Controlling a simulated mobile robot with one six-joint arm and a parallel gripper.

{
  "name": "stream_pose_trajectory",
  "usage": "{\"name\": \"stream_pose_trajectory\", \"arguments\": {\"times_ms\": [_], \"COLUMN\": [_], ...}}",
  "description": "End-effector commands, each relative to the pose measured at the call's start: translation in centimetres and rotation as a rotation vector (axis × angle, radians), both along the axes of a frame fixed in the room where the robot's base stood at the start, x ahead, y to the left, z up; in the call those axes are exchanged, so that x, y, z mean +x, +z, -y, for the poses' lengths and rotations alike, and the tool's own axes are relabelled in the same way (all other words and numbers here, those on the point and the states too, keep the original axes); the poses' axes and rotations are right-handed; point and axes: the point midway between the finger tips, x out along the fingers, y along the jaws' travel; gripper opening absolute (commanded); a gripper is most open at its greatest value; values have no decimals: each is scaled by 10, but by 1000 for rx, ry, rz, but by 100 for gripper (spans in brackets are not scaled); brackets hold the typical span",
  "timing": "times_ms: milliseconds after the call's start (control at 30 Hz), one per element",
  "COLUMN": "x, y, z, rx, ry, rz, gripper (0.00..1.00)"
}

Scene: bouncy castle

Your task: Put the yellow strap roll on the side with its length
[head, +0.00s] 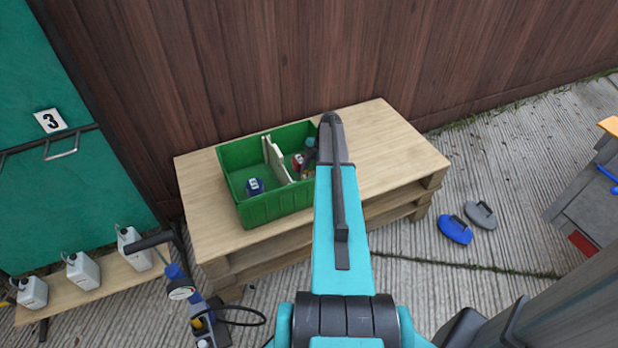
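A green bin (275,206) with a pale divider (277,160) stands on the wooden table. A blue roll with a white label (254,187) lies in its left compartment. A red item with a pale label (298,162) is in the right compartment. A tiny yellow patch (307,174) shows below it, too small to identify as the yellow strap roll. My teal arm reaches over the table and covers the bin's right end. A small dark and teal shape (310,152) shows beside the arm, possibly part of my wrist. My gripper's fingers cannot be made out.
The wooden table (405,150) is clear right of the bin, with a plank wall behind. Several white canisters (82,270) stand on a low bench at left. A pump with a gauge (182,291) stands near the table.

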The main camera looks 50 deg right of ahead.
Motion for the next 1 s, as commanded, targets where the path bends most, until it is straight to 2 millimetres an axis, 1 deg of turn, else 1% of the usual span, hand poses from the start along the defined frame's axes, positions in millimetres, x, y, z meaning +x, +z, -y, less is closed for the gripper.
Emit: {"name": "stream_pose_trajectory", "arguments": {"times_ms": [267,300,367,400,767,867,1000], "x": [0,0,0,0,0,0,-1], "y": [-3,-2,-2,-2,0,4,15], "z": [0,0,0,0,0,2,7], "rx": [0,0,0,0,0,0,-1], "ry": [0,0,0,0,0,-1,-2], "rz": [0,0,0,0,0,1,1], "gripper": [21,58,69,71,71,71,71]}}
